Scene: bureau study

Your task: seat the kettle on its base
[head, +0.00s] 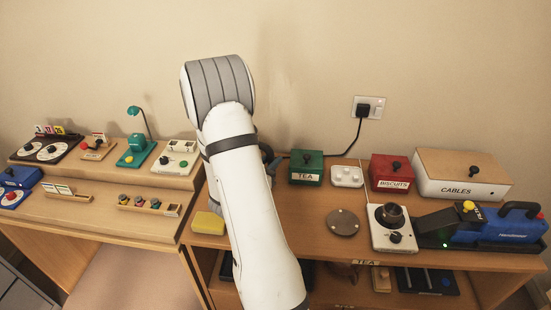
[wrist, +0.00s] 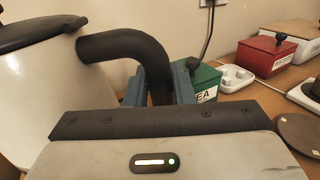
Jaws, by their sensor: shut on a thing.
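The kettle (wrist: 40,85) is pale with a black lid and fills the left of the wrist view. My gripper (wrist: 160,85) is shut on its thick black handle (wrist: 118,44), with a blue-grey finger on each side. The kettle's underside is out of view, so I cannot tell whether it touches anything. In the head view my arm hides the kettle and most of the gripper. No kettle base is clearly visible. A black cord (head: 357,137) runs from the wall plug down behind my arm. A flat round brown-grey disc (head: 343,222) lies on the counter right of my arm.
A green TEA box (head: 306,168), a white tray (head: 347,176), a red BISCUITS box (head: 391,171) and a CABLES box (head: 463,173) line the back. A white appliance (head: 392,228) and a blue machine (head: 497,222) stand right. A yellow sponge (head: 208,223) lies left of my arm.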

